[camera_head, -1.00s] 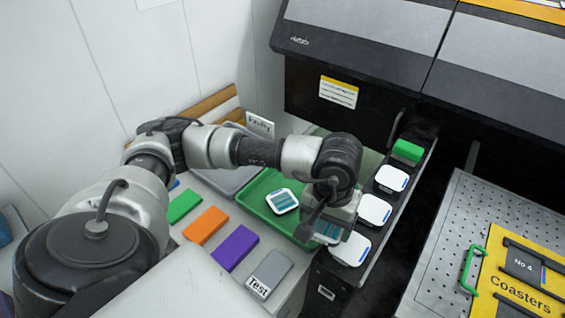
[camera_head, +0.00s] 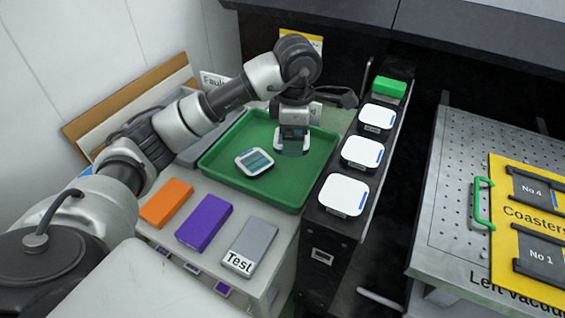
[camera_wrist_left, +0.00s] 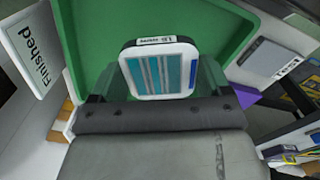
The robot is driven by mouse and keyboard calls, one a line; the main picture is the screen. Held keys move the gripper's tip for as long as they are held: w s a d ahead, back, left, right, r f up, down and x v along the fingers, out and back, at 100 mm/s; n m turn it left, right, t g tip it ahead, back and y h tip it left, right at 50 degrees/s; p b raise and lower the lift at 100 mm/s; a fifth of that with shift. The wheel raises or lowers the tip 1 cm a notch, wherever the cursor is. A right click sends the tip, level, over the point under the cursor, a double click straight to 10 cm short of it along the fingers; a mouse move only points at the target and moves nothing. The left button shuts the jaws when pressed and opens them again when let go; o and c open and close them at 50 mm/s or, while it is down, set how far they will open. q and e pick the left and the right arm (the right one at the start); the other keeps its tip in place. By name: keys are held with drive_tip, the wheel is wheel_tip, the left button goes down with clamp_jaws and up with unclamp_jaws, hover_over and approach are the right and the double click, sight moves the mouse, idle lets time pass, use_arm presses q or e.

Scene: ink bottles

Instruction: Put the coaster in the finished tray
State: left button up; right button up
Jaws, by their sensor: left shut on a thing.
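My left gripper (camera_head: 293,137) is shut on a white coaster (camera_head: 279,144) with a teal striped face, which also shows in the left wrist view (camera_wrist_left: 160,70). The gripper holds it over the far right part of the green tray (camera_head: 212,154). The wrist view shows the tray (camera_wrist_left: 100,30) with a "Finished" sign (camera_wrist_left: 33,50) beside it. A second striped coaster (camera_head: 254,162) lies flat in the tray, left of the gripper. How high the held coaster is above the tray floor is hard to tell. My right gripper is not in view.
Three white square pieces (camera_head: 342,194) and a green block (camera_head: 389,87) line a narrow black ledge right of the tray. Orange (camera_head: 166,203), purple (camera_head: 204,222) and grey "Test" (camera_head: 250,247) blocks stand in front. The tray's near right area is clear.

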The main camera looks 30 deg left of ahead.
sight(293, 168)
use_arm(q)
wheel_tip(293, 168, down, 4)
drive_tip(key=shift+f, duration=1.9)
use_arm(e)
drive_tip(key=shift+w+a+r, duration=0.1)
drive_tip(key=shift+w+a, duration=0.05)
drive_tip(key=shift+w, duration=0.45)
use_arm(q)
drive_tip(key=shift+f, duration=0.1)
drive_tip(key=o, duration=0.9)
drive_tip(key=shift+o, duration=0.2)
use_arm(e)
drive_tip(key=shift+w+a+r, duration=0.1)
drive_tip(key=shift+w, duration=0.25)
